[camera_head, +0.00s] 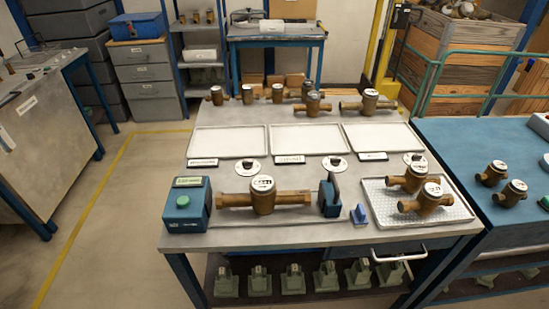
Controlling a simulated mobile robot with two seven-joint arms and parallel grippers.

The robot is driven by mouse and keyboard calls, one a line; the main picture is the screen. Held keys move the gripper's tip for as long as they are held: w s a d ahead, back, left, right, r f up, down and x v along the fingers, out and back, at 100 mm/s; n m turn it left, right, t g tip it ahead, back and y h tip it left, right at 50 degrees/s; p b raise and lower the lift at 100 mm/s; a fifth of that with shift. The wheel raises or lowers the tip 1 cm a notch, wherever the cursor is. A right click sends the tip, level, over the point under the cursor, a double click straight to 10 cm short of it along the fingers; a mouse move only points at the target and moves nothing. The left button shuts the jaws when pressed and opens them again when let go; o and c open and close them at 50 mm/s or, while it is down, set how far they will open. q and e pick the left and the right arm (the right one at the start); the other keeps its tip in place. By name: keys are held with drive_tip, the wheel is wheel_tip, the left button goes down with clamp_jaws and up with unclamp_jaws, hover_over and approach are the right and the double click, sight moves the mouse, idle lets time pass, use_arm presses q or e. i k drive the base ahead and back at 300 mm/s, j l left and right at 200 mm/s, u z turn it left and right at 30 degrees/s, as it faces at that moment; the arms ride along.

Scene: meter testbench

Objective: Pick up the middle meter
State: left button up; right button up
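Several brass water meters with white round tops show in the head view. Two meters, a rear one (409,179) and a front one (428,200), sit on a metal tray (375,208) at the right. A row of meters stands at the back of the bench: small ones at left (217,97) and (248,95), one in the middle (278,94), a larger one (312,104) and a wide one at right (370,104). Neither of my grippers is in view.
Three empty white trays, left (228,142), middle (305,138) and right (382,136), lie across the bench (330,236). A blue table (460,150) with meters adjoins at right.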

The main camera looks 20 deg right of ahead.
sight(431, 196)
drive_tip(key=z, duration=1.4)
drive_tip(key=i+l, duration=0.35)
drive_tip(key=i, duration=0.15)
drive_tip(key=i+l+z, duration=0.1)
drive_tip(key=i+l, duration=0.25)
drive_tip(key=i, duration=0.1)
